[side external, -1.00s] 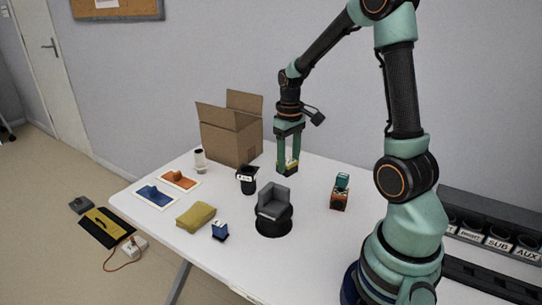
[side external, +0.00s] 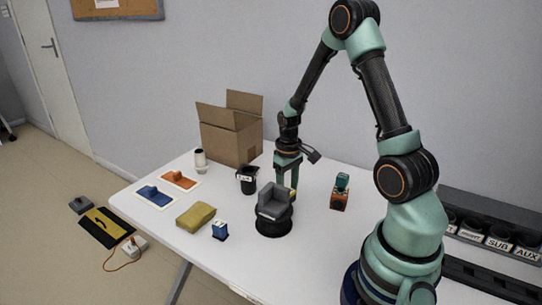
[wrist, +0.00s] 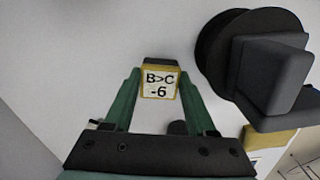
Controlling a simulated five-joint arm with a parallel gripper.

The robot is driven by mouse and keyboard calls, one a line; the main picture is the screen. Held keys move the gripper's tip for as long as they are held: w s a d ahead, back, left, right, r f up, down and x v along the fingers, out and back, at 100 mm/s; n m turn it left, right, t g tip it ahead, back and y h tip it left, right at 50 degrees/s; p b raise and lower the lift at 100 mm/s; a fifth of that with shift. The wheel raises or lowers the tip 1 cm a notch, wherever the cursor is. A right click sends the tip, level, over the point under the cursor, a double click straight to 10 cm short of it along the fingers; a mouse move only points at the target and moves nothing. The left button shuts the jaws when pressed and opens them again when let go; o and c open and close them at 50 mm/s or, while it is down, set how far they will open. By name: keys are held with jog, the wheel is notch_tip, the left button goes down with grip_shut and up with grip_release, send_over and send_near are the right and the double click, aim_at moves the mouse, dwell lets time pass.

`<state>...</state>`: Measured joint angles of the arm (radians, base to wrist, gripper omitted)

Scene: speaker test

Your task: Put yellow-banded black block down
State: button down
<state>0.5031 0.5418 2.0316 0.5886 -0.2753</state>
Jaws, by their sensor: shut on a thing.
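The yellow-banded black block (wrist: 160,84) is between my gripper's green fingers in the wrist view. Its white label reads "B>C -6" inside a yellow border, and its dark end shows beyond. My gripper (side external: 287,183) is shut on it, low over the white table (side external: 325,250). In the side view the gripper is behind the grey seat-shaped thing (side external: 273,202), which hides most of the block. I cannot tell whether the block touches the table.
The grey seat on its round black base stands close beside my gripper. A black cup (side external: 247,181) stands to the left, an orange block with a teal top (side external: 340,196) to the right. A cardboard box (side external: 232,135) is behind. A folded mustard cloth (side external: 195,215) and blue block (side external: 220,230) lie front left.

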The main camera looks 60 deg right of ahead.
jog(key=shift+c, duration=1.1)
grip_release()
jog(key=shift+f, duration=0.1)
notch_tip(320, 180, up, 12)
jog(key=s+a+r+n+t, duration=0.1)
jog(key=s+a+r+t, duration=0.1)
jog(key=a+r, duration=0.3)
jog(key=s+a+r+n+t, duration=0.1)
jog(key=a+r, duration=0.5)
jog(key=a, duration=0.6)
jog(key=s+t, duration=0.1)
jog(key=t, duration=0.1)
jog(key=shift+a+r+n+t, duration=0.25)
jog(key=shift+a+n+t, duration=0.05)
jog(key=shift+o, duration=0.6)
jog(key=shift+a, duration=0.15)
